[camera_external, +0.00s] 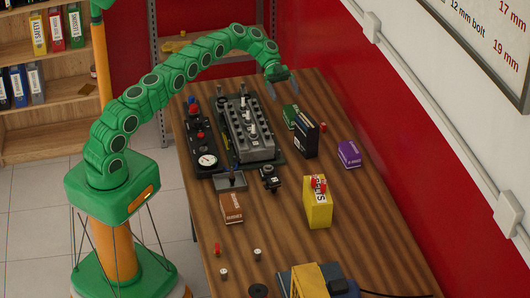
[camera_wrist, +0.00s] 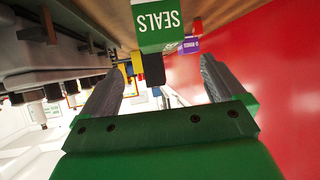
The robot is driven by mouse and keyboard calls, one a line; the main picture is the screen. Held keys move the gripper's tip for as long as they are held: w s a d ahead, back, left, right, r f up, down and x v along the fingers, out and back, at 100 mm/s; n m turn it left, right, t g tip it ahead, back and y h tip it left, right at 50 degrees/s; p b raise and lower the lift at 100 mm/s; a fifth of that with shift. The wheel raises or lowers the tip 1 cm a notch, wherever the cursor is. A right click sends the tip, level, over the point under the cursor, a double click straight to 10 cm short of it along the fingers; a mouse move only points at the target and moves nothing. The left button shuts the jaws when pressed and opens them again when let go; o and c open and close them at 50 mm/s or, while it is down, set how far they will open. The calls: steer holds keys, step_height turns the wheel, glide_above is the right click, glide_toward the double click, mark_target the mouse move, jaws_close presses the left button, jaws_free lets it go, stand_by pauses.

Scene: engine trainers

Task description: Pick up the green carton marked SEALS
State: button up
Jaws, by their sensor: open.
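The green carton marked SEALS (camera_external: 290,116) stands on the wooden table, beyond the black box and to the right of the engine block. In the wrist view the carton (camera_wrist: 158,28) is at the top centre, its lettering upside down, ahead of the fingertips and roughly between them. My gripper (camera_external: 284,92) is above and slightly left of the carton in the external view, apart from it. In the wrist view my gripper (camera_wrist: 161,70) has its two dark fingers spread wide with nothing between them.
A black box (camera_external: 305,138) stands close in front of the carton. A small red part (camera_external: 323,127) and a purple box (camera_external: 349,154) lie to the right. The grey engine block (camera_external: 246,128) is to the left. A yellow carton (camera_external: 318,204) stands nearer the camera. The red wall borders the table's right.

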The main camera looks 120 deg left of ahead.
mark_target(293, 110)
steer(key=shift+x, duration=3.5)
steer(key=c, duration=1.4)
